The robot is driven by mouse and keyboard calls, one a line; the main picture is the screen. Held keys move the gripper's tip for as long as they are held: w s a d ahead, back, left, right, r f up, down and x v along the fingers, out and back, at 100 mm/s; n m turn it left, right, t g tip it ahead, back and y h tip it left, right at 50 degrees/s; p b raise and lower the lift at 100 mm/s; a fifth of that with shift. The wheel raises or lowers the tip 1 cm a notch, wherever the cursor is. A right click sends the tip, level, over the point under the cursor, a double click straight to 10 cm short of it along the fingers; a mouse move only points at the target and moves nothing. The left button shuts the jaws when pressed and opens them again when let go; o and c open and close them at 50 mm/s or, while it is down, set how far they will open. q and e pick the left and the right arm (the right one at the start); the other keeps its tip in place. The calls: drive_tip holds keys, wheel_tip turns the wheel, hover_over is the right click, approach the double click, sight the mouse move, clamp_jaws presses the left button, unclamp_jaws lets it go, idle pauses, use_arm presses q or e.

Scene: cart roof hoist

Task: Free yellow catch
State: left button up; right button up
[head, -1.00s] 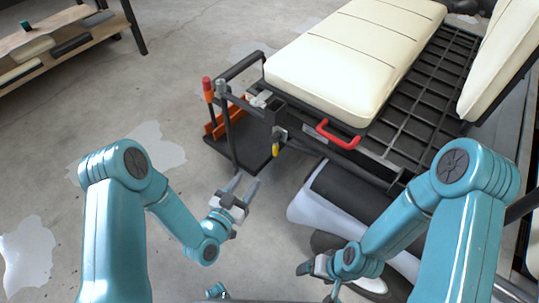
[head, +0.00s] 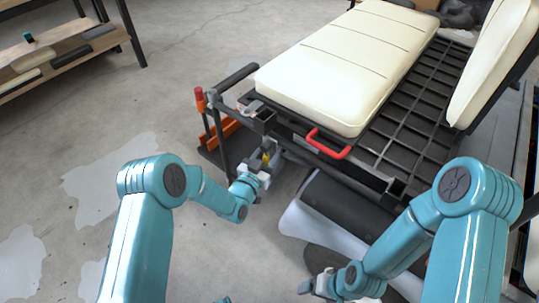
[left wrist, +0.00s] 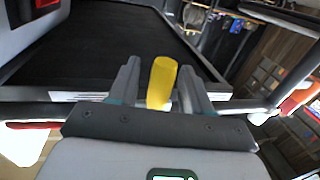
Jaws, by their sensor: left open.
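The yellow catch (head: 266,157) hangs below the front corner of the cart, left of the red handle, and is partly hidden by my left gripper. My left gripper (head: 268,165) is up against it. In the left wrist view, the yellow catch (left wrist: 161,82) stands between the two open fingers of my left gripper (left wrist: 160,75), with a small gap towards the right finger. Whether a finger touches it I cannot tell. My right gripper (head: 306,286) is low in the head view, away from the catch, and its jaws are too small to read.
The cart carries a cream seat cushion (head: 335,65), a red handle (head: 328,145) and a black slatted rack (head: 405,120). An upright post with a red knob (head: 199,98) stands left of the catch. A shelf (head: 60,55) is far left. Bare floor lies between.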

use_arm(q)
drive_tip(key=shift+w, duration=0.1)
drive_tip(key=shift+d, duration=0.1)
clamp_jaws()
drive_tip(key=shift+w+f+m+b, duration=0.1)
drive_tip(key=shift+f+m+b, duration=0.15)
drive_tip(key=shift+b, duration=0.45)
drive_tip(key=shift+w+a+r+m+t+h+b, duration=0.15)
drive_tip(key=shift+w+a+r+m+h+b, duration=0.2)
drive_tip(key=shift+m+b, duration=1)
drive_tip(key=shift+w+a+r+m+t+h+b, duration=0.15)
drive_tip(key=shift+a+m+b, duration=0.35)
drive_tip(key=shift+m+b, duration=0.9)
drive_tip(key=shift+w+a+r+m+t+h+b, duration=0.1)
drive_tip(key=shift+w+a+r+m+b, duration=0.45)
drive_tip(key=shift+b, duration=1.4)
drive_tip(key=shift+s+d+f, duration=0.15)
drive_tip(key=shift+s+f, duration=0.05)
drive_tip(key=shift+s, duration=0.1)
